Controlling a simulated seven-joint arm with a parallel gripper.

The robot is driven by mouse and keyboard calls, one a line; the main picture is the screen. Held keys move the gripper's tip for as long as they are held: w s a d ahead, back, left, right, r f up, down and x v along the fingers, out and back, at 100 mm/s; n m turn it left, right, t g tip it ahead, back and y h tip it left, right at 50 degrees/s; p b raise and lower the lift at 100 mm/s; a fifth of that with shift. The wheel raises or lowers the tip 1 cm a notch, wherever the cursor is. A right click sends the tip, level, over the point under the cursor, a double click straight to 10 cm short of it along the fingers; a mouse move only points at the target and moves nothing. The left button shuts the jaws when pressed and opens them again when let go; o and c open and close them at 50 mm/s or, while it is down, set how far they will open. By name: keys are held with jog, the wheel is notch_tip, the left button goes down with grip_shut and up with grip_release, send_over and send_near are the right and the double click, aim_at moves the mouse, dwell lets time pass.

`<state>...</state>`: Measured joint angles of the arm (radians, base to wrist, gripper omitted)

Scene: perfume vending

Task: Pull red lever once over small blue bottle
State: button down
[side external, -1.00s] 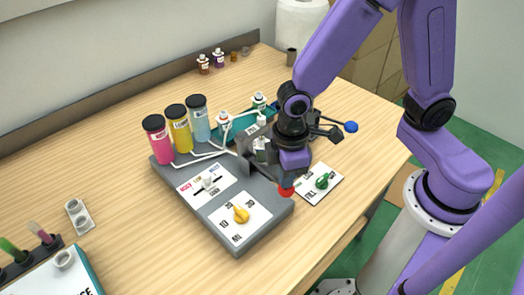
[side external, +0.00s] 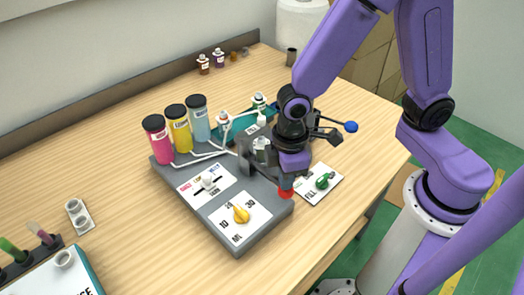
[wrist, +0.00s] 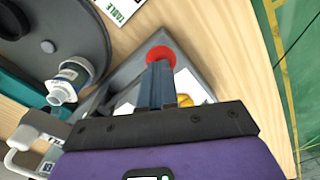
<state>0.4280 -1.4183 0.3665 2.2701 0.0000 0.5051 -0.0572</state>
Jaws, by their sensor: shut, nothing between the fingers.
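The red lever's round knob (side external: 286,194) is at the right front edge of the grey dispenser, directly below my gripper (side external: 289,184). In the wrist view the red knob (wrist: 160,53) is at the tips of my shut fingers (wrist: 158,70). The fingers hold nothing between them and look close to or touching the knob; I cannot tell which. A small bottle with a blue-white label (wrist: 72,78) is left of the fingers. In the side view a small bottle (side external: 262,148) shows behind my gripper, partly hidden.
Pink (side external: 157,140), yellow (side external: 179,130) and light blue (side external: 198,120) bottles stand at the dispenser's back left. A yellow dial (side external: 241,214), a green knob (side external: 322,182) and a blue-knobbed lever (side external: 350,127) are nearby.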

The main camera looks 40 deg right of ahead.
notch_tip(320, 180, up, 8)
dwell(1.0)
dwell(0.9)
jog(key=s+d+r, duration=0.3)
jog(key=s+d, duration=0.8)
jog(key=d, duration=0.1)
jog(key=shift+s+d+n, duration=0.2)
jog(key=shift+d+n, duration=0.1)
jog(key=shift+d, duration=0.05)
dwell(0.8)
